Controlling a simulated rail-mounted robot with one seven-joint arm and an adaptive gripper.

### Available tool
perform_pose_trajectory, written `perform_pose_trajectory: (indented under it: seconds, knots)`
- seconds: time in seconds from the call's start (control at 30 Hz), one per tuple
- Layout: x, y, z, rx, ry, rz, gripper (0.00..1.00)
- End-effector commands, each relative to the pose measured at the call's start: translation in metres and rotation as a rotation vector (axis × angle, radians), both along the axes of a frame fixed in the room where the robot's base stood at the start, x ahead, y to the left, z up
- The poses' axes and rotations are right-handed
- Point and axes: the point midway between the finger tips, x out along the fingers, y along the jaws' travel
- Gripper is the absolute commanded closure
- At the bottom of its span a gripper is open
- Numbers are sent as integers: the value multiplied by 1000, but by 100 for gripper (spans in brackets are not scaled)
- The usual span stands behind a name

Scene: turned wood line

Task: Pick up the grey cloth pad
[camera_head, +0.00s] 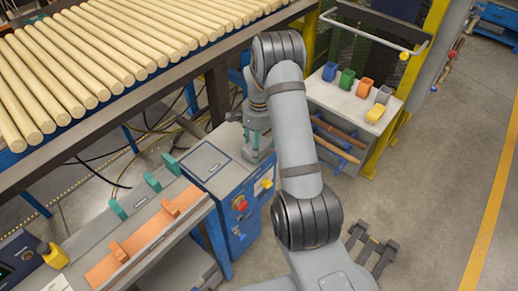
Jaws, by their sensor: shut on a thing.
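My gripper (256,147) points down over the right end of the blue cabinet's grey top (206,161). Its fingers are shut on a small grey patch, the grey cloth pad (250,155), at the fingertips. The pad is small and partly covered by the fingers and my arm. I cannot tell whether it touches the cabinet top or is just above it.
A rack of pale wooden rods (95,60) fills the upper left. A workbench with orange blocks (170,209) and teal brackets (152,182) is at lower left. A white-topped stand (340,101) with several coloured holders is right of my arm. Open floor lies farther right.

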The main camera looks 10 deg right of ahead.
Motion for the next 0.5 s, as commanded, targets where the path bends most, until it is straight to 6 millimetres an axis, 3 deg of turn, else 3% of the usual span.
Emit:
perform_pose_trajectory:
  seconds: [0.13,0.5]
  knots:
    - [2,0,28,-1,-9,0,56]
    - [-75,-26,73,-1,-4,-3,56]
